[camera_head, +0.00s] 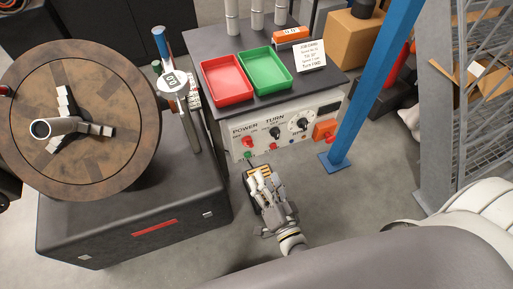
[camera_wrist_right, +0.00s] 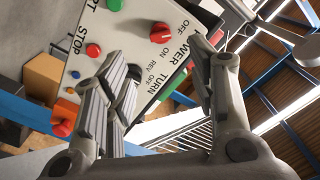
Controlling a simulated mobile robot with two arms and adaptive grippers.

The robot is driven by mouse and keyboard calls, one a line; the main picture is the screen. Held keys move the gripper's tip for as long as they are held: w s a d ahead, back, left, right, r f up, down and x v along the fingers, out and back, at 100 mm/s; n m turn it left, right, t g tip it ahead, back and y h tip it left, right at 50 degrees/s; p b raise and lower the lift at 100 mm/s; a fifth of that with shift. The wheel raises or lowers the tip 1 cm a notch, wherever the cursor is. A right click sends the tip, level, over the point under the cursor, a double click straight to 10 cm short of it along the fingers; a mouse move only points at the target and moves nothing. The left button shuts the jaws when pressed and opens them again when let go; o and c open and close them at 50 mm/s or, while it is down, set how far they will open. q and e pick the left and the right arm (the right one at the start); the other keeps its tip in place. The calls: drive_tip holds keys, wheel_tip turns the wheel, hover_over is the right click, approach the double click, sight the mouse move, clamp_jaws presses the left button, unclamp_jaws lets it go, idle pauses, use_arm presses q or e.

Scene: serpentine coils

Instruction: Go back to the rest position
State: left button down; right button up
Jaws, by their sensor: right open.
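My right gripper (camera_head: 262,182) is in front of and below the control panel (camera_head: 240,140) on the grey cabinet. Its fingers are spread apart with nothing between them, as the right wrist view shows (camera_wrist_right: 160,85). In that view the panel fills the upper left beyond the fingers, with a red power knob (camera_wrist_right: 162,32) and a black turn knob partly hidden behind a finger. No contact with the panel is visible. My left gripper is out of view.
A large round turntable (camera_head: 110,160) on a dark base stands at left. A red tray (camera_head: 226,80) and a green tray (camera_head: 264,72) lie on the cabinet top. A blue post (camera_head: 372,85) rises at right. Grey floor (camera_head: 350,195) is clear right of my gripper.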

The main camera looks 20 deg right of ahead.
drive_tip(key=s+f+n+g+y, duration=0.1)
drive_tip(key=s+f+n+g, duration=0.25)
drive_tip(key=f, duration=0.85)
drive_tip(key=s+f+n+g+y, duration=0.1)
drive_tip(key=s+f+n+g, duration=0.3)
drive_tip(key=f, duration=0.8)
drive_tip(key=s+d+f+n+g+h, duration=0.1)
drive_tip(key=s+d+f+g, duration=0.1)
drive_tip(key=s+f, duration=0.3)
drive_tip(key=s+d+f+n+g, duration=0.1)
drive_tip(key=s+d+f+g, duration=0.2)
drive_tip(key=s, duration=0.7)
drive_tip(key=s+d+f+n+g+h, duration=0.1)
drive_tip(key=s+d+f+g, duration=0.2)
drive_tip(key=s+f, duration=0.4)
drive_tip(key=shift+s+d+g+h, duration=0.2)
drive_tip(key=shift+s+g+h, duration=0.1)
drive_tip(key=shift+s+g, duration=0.5)
